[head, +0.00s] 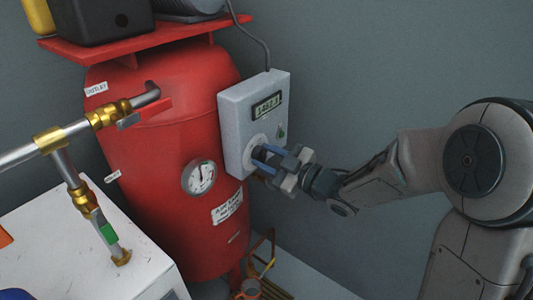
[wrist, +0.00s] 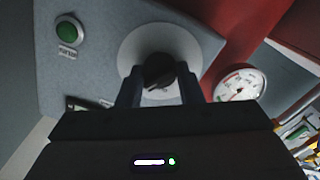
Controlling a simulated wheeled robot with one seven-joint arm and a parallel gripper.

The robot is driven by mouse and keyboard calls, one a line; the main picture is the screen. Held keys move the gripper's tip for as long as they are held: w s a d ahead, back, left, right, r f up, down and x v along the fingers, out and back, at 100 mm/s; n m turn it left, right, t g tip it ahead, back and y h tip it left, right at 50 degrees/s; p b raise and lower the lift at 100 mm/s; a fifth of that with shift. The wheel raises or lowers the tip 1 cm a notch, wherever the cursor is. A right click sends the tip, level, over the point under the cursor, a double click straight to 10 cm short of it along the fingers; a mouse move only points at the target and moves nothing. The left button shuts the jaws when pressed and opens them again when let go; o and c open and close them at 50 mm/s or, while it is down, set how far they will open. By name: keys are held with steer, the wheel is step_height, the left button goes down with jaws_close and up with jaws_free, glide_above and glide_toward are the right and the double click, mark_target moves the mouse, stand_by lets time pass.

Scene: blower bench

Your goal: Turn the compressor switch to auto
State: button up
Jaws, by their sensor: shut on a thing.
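The compressor switch (wrist: 158,72) is a dark knob on a round pale dial plate (wrist: 190,48) in the wrist view. It sits on the front of a grey control box (head: 234,110), which is fixed to the red tank. My gripper (head: 262,160) reaches the box from the right in the head view. In the wrist view its two fingers (wrist: 158,88) stand on either side of the knob and are shut on it. The fingers hide part of the dial, and I cannot read its position marks. In the head view the knob is mostly hidden by the gripper.
The box also carries a small display (head: 267,105) and a green button (wrist: 69,30). A round pressure gauge (head: 199,177) is on the red tank (head: 160,150). Brass and steel pipes (head: 50,142) with valves stand at the left. The grey wall at the right is clear.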

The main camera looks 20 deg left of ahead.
stand_by(0.4)
steer(key=o, duration=1)
steer(key=p+v, duration=0.2)
steer(key=v, duration=1.2)
steer(key=shift+w, duration=0.1)
